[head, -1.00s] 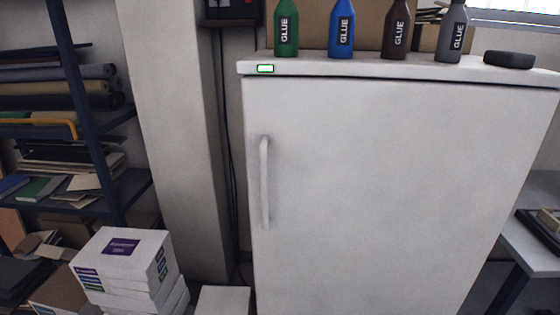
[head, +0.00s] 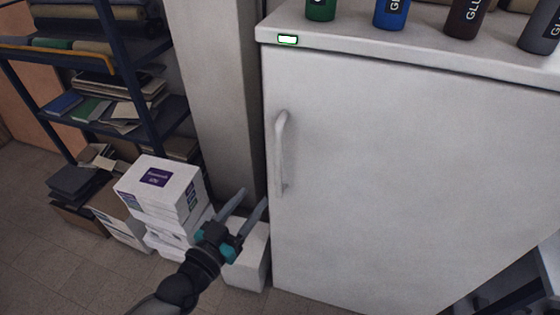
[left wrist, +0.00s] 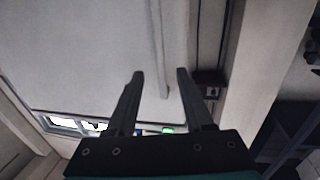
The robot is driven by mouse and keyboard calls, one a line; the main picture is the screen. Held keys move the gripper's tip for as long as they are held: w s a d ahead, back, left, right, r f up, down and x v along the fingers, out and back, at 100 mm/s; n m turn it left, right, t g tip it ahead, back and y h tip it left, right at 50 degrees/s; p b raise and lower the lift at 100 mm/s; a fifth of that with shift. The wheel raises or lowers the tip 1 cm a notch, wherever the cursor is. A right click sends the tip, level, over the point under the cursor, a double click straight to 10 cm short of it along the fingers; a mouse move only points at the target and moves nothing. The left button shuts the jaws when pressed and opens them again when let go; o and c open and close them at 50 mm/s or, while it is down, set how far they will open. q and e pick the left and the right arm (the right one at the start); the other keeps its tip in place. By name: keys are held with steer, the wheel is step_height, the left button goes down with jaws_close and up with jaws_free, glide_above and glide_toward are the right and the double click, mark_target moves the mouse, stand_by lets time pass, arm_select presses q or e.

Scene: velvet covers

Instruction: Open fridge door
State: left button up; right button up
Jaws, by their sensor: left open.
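The white fridge (head: 400,75) stands at the right in the head view with its door (head: 390,180) shut. Its vertical white handle (head: 281,155) is near the door's left edge. My left gripper (head: 252,198) is open and empty, below and to the left of the handle, apart from it. In the left wrist view the handle (left wrist: 158,45) shows beyond the open fingers of my left gripper (left wrist: 160,74), with the pale door (left wrist: 80,50) beside it. My right gripper is not in view.
Glue bottles (head: 390,12) stand on the fridge top by a small green-lit display (head: 287,39). White boxes (head: 160,185) are stacked left of my gripper, and a white box (head: 250,258) sits beneath it. A pillar (head: 215,100) and a loaded shelf (head: 135,110) stand left.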

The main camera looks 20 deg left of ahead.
mark_target(277, 167)
arm_select(q)
steer(key=x, duration=1.3)
steer(key=shift+s+f, duration=0.1)
jaws_close()
stand_by(1.1)
